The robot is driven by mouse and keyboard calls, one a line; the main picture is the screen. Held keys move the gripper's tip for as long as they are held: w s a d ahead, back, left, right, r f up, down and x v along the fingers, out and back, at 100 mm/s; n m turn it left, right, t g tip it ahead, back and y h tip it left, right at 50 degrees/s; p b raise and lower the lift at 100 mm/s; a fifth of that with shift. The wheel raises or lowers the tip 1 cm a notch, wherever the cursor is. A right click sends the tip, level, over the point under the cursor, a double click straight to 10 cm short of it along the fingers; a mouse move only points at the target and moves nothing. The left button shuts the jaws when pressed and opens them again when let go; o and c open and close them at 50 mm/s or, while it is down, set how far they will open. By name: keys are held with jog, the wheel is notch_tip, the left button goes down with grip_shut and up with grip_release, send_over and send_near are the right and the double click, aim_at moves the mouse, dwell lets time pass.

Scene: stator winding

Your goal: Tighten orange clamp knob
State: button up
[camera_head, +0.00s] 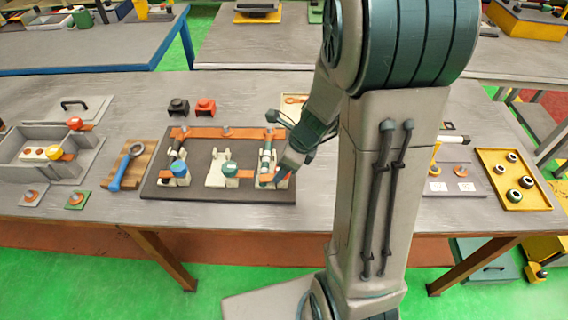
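A dark fixture board (212,198) lies on the grey table. An orange bar (205,133) runs along its back, and small orange pieces sit on its front part. One small orange piece (266,178) is at the board's front right, close to my gripper (281,174). The gripper points down and left over that corner; contact and finger opening are too small to make out. Blue-green round knobs (180,169) stand at the front left and middle of the board (230,170). An orange round knob (75,123) stands on the grey box at the left.
A blue ring-ended tool (127,167) lies on a wooden block left of the board. Black and red blocks (205,107) stand behind it. A yellow tray (528,197) with several dark rings is at the right. My arm hides the table's middle right.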

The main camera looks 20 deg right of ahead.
jog(key=p+v, duration=0.2)
jog(key=v, duration=1.2)
jog(key=shift+w, duration=0.15)
